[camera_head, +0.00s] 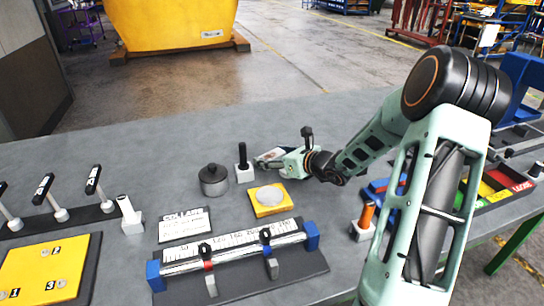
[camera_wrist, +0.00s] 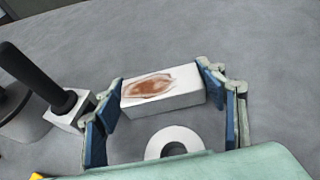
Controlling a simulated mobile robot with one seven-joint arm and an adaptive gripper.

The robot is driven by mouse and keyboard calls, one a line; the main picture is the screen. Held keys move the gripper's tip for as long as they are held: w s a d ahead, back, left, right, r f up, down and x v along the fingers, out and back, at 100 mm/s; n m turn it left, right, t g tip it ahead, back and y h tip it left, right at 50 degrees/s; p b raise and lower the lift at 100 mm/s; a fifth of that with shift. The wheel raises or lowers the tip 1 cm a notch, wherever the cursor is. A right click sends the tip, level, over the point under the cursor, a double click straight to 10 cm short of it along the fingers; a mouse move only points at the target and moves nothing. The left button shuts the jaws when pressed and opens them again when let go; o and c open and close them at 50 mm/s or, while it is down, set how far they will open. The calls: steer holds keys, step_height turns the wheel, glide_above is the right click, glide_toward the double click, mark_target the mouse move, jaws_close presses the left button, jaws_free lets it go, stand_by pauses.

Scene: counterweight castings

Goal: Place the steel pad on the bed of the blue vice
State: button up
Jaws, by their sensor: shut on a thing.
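My gripper (camera_wrist: 165,90) is shut on a pale block with a brown patch on top, which looks like the steel pad (camera_wrist: 182,98). The fingers are at its two ends in the wrist view. In the head view my gripper (camera_head: 272,158) is low over the grey table's middle; whether the pad touches the table is unclear. A large blue thing at the right edge, seemingly the blue vice (camera_head: 522,78), stands far from my gripper. My arm hides part of the area before it. A pale ring (camera_wrist: 172,140) shows near the gripper's base.
Left of my gripper are a black-handled white block (camera_head: 243,172) and a round grey weight (camera_head: 213,181). A yellow plate (camera_head: 270,209) with a pale disc lies in front. A blue-ended scale fixture (camera_head: 235,262) is nearer. Coloured bins (camera_head: 497,181) lie right. The table's back left is clear.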

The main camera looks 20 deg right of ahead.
steer(key=shift+f, duration=0.1)
steer(key=o, duration=1.7)
